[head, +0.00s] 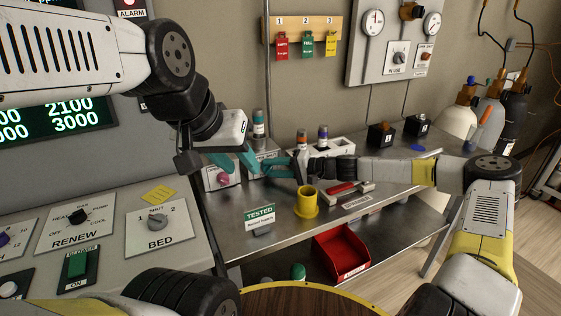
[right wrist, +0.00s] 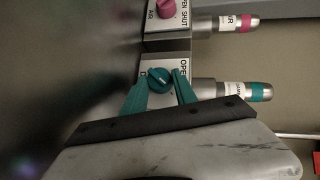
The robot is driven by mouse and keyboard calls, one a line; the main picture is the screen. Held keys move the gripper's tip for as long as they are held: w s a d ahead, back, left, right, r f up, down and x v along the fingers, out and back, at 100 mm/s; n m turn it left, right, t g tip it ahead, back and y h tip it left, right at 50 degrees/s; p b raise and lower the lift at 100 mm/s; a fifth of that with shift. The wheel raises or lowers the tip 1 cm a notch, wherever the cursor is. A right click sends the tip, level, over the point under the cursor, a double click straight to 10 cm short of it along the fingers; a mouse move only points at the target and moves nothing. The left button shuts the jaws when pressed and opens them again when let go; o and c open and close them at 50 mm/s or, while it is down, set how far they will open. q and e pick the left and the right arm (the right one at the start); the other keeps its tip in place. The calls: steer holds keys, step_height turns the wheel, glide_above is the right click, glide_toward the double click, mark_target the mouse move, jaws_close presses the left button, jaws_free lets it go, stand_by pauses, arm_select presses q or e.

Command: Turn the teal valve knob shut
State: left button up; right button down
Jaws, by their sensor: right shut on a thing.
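The teal valve knob (right wrist: 159,79) is on a small grey valve box (right wrist: 151,68) in the right wrist view. My right gripper (right wrist: 161,84) has one teal finger on each side of the knob and is shut on it. The box lettering is partly covered, so the knob's exact setting is hard to read. In the head view my right gripper (head: 268,165) reaches in from the right and hides the knob. My left gripper (head: 236,160) hangs just left of it, its teal fingers apart and empty, above the pink knob (head: 222,179).
The pink-knobbed valve box (right wrist: 168,30) stands beside the teal one. A yellow cup (head: 306,203), a red-handled tool (head: 343,188) and a red bin (head: 341,252) are near my right forearm. Bottles (head: 323,138) stand behind. The bench front is mostly clear.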

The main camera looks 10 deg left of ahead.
steer(key=shift+f+m+y, duration=0.15)
steer(key=shift+m+y, duration=0.25)
steer(key=c, duration=1.3)
jaws_free()
steer(key=shift+o, duration=0.2)
